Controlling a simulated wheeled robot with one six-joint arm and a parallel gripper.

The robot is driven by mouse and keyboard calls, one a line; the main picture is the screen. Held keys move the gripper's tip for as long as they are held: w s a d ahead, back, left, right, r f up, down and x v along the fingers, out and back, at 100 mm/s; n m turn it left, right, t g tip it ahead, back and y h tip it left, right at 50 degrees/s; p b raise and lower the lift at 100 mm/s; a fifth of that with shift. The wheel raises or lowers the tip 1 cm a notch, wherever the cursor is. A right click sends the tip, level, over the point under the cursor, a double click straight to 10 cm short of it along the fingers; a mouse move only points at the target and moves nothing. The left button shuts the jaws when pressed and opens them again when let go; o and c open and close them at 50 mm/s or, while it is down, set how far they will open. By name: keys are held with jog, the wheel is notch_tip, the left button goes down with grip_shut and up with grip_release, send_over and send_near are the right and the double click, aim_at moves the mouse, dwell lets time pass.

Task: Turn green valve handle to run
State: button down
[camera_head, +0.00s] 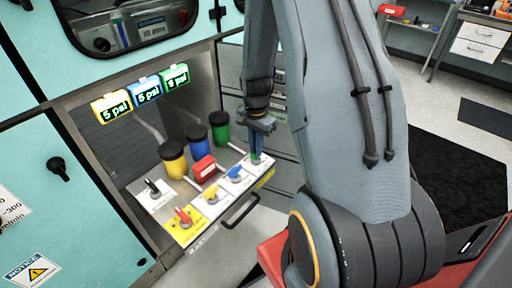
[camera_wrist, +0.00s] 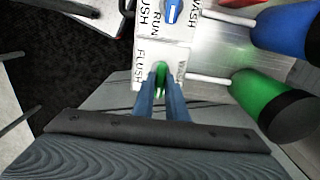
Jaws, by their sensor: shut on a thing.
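The green valve handle shows in the wrist view (camera_wrist: 161,72) on a white label plate (camera_wrist: 146,56), where "FLUSH" can be read. My gripper (camera_wrist: 160,92) is shut on the green handle, one finger on each side of it. In the head view my gripper (camera_head: 257,150) reaches down from above at the right end of the valve panel. There the green handle is mostly hidden by the fingers. The word "RUN" is readable only beside the blue valve handle (camera_wrist: 171,10), next to the green one.
Yellow (camera_head: 183,195), blue (camera_head: 234,173) and red (camera_head: 184,215) handles sit along the panel. Three displays (camera_head: 145,91) read 5 psi.

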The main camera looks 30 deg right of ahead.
jog(key=shift+w+d+r, duration=0.1)
jog(key=shift+w, duration=0.05)
dwell(0.3)
jog(key=c, duration=1.8)
grip_release()
jog(key=shift+o, duration=0.2)
jog(key=shift+r+b, duration=0.6)
jog(key=shift+r, duration=3.25)
jog(key=s+a+r+n, duration=0.3)
jog(key=s+a+n, duration=0.4)
jog(key=s+a+r+n, duration=0.4)
jog(key=s+a+n, duration=0.2)
jog(key=s+a, duration=0.2)
jog(key=shift+a+r+n+t, duration=0.15)
jog(key=shift+a+n+t, duration=0.15)
jog(key=shift+n, duration=0.1)
